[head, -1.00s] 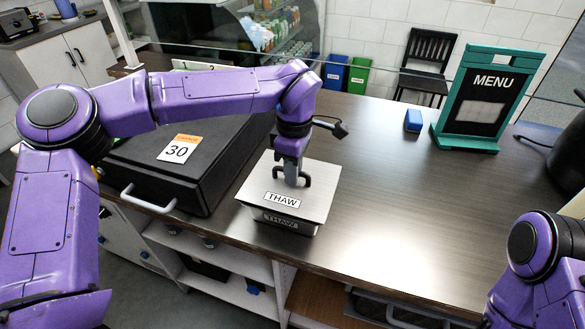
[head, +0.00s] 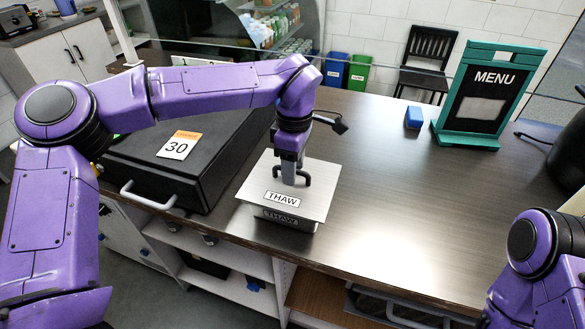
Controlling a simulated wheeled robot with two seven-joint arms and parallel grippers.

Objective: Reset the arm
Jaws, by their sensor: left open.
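My left arm reaches in from the left of the head view. Its gripper (head: 290,168) points down over the lid of a silver box labelled THAW (head: 318,203), at the lid's dark handle (head: 305,180). The gripper is open; I cannot tell whether its fingers touch the handle. The box stands on the dark counter with its lid on. Part of my right arm shows at the lower right, and its gripper is out of view.
A black case (head: 175,180) tagged 30 stands left of the box. A green-framed MENU sign (head: 487,98) and a small blue block (head: 413,117) stand toward the back right. A glass screen (head: 230,25) runs behind. The counter (head: 400,200) right of the box is clear.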

